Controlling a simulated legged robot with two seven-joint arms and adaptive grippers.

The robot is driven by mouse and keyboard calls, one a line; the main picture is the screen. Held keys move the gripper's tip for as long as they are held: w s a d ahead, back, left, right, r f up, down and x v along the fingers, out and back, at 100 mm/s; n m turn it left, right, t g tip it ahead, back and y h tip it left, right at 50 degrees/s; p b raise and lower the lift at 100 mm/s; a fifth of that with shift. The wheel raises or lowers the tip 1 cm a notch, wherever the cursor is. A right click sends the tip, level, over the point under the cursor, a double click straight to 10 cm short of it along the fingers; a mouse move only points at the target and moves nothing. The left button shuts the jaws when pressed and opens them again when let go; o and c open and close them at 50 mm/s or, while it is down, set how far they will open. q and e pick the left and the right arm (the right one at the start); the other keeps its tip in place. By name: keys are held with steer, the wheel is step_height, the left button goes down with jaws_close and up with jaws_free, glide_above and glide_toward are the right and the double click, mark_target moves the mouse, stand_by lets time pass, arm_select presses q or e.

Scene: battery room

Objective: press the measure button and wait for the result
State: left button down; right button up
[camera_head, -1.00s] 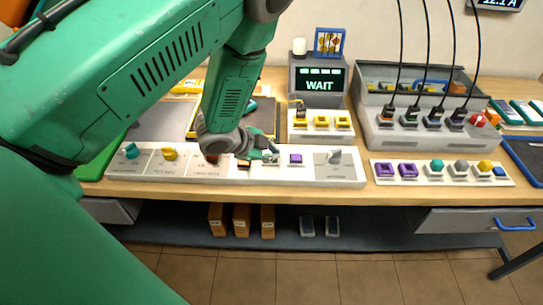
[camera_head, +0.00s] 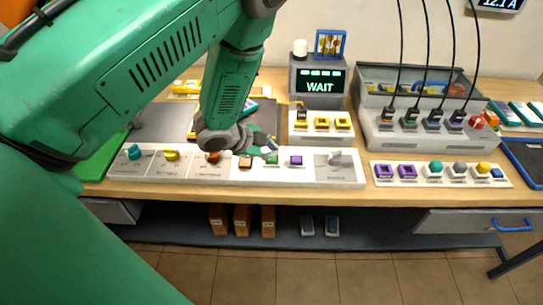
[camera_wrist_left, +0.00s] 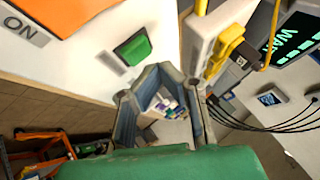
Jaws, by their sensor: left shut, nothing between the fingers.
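The long white control panel (camera_head: 215,174) lies along the table's front edge with several coloured buttons and knobs. A green button (camera_head: 271,158) sits between an orange button (camera_head: 245,163) and a purple one (camera_head: 296,160). The green button also shows in the left wrist view (camera_wrist_left: 132,48), beside my fingers. I cannot read its label. My left gripper (camera_head: 271,148) is shut and empty, just above and behind the green button; it appears apart from it. The tester screen (camera_head: 320,81) reads "WAIT" in green. My right gripper is not in view.
A white block with yellow connectors (camera_head: 321,124) stands below the tester screen. A grey cable station (camera_head: 408,130) with hanging black cables is to its right. A second button strip (camera_head: 441,174) lies at the front right. A dark tray is behind my gripper.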

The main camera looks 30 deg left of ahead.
mark_target(273, 159)
arm_select(q)
steer(key=shift+r, duration=0.1)
steer(key=r+p, duration=0.4)
steer(key=r, duration=0.1)
steer(key=shift+d, duration=0.25)
steer(key=shift+a, duration=0.1)
steer(key=shift+a, duration=0.1)
steer(key=shift+f, duration=0.1)
stand_by(0.3)
